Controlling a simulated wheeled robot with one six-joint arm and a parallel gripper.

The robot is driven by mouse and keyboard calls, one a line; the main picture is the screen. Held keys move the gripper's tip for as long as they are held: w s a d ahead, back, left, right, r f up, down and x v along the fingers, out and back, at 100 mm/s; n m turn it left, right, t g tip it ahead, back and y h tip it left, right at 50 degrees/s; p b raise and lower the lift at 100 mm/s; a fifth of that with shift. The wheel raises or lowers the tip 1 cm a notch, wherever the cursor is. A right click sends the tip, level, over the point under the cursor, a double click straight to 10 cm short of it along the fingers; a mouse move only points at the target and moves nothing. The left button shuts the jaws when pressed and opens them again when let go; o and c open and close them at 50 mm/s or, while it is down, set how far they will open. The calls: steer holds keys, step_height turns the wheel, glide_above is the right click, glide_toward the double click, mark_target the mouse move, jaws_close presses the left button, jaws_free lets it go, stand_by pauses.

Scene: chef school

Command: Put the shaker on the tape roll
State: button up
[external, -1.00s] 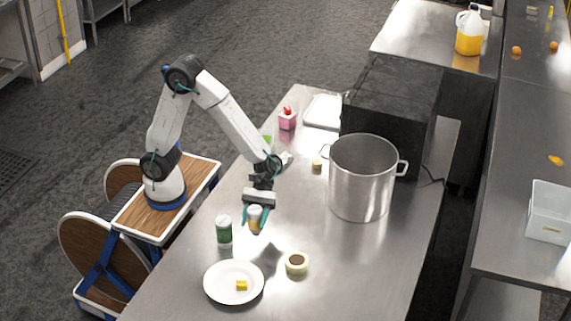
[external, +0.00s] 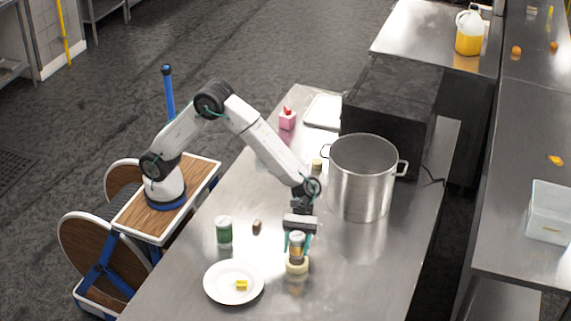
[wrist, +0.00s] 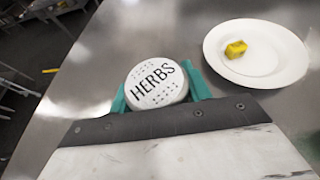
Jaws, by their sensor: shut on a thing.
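The shaker (external: 297,246) is upright between the teal fingers of my gripper (external: 298,242), which is shut on it. In the wrist view its white lid, marked HERBS (wrist: 157,84), shows between the fingers (wrist: 158,92). The cream tape roll (external: 297,268) lies flat on the steel table, directly below the shaker in the external view. The shaker's lower end overlaps the roll there; I cannot tell whether they touch. The wrist view does not show the roll.
A white plate (external: 221,286) with a yellow piece (external: 242,285) lies left of the roll. A green white-lidded container (external: 224,232) and a small brown object (external: 257,227) stand behind the plate. A large steel pot (external: 362,180) stands behind my gripper, to the right.

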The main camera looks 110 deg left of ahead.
steer(key=shift+f, duration=1.25)
steer(key=shift+f, duration=0.15)
steer(key=o, duration=1.1)
